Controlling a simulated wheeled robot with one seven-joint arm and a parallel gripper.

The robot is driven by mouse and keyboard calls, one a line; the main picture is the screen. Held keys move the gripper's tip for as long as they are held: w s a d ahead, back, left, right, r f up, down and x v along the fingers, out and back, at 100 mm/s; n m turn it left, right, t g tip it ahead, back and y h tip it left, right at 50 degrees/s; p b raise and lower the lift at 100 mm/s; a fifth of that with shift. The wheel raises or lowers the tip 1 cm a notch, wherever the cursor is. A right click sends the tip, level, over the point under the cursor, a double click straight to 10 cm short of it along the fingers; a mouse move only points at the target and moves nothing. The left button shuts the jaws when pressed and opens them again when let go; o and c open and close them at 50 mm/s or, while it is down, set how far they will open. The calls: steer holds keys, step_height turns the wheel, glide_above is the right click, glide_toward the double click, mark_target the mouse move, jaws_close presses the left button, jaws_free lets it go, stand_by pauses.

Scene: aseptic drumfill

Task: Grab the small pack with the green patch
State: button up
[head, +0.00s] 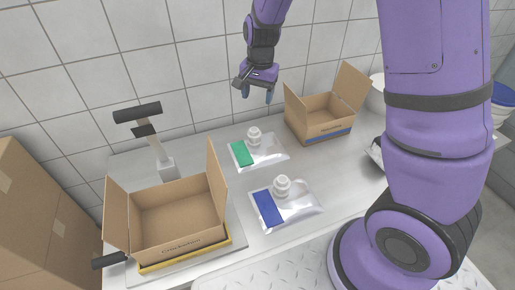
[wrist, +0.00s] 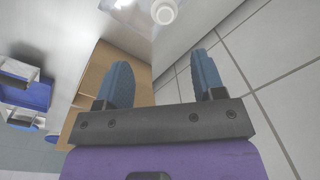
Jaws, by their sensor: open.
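The small pack with the green patch (head: 258,151) lies flat on the white table in the head view, with a white cap standing on it. Its green patch is at its left end. A second pack, with a blue patch (head: 286,205), lies nearer the front and also has a white cap. My gripper (head: 257,96) is above the back of the table, up and slightly right of the green-patch pack, open and empty. In the wrist view my gripper (wrist: 162,85) shows two blue fingers apart with nothing between them. A white cap (wrist: 163,11) shows at the top edge; its pack is unclear.
An open cardboard box with a yellow base stripe (head: 183,245) stands at front left, next to a black-headed post (head: 161,165). Another open box with a blue stripe (head: 325,127) stands at back right. The tiled wall (head: 190,60) rises close behind the table.

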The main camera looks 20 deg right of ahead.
steer(key=m, duration=0.1)
glide_above(254, 130)
step_height(254, 130, down, 6)
steer(key=shift+w+r, duration=0.1)
steer(key=shift+r, duration=0.1)
step_height(254, 130, down, 10)
steer(key=shift+f, duration=0.25)
steer(key=c, duration=0.9)
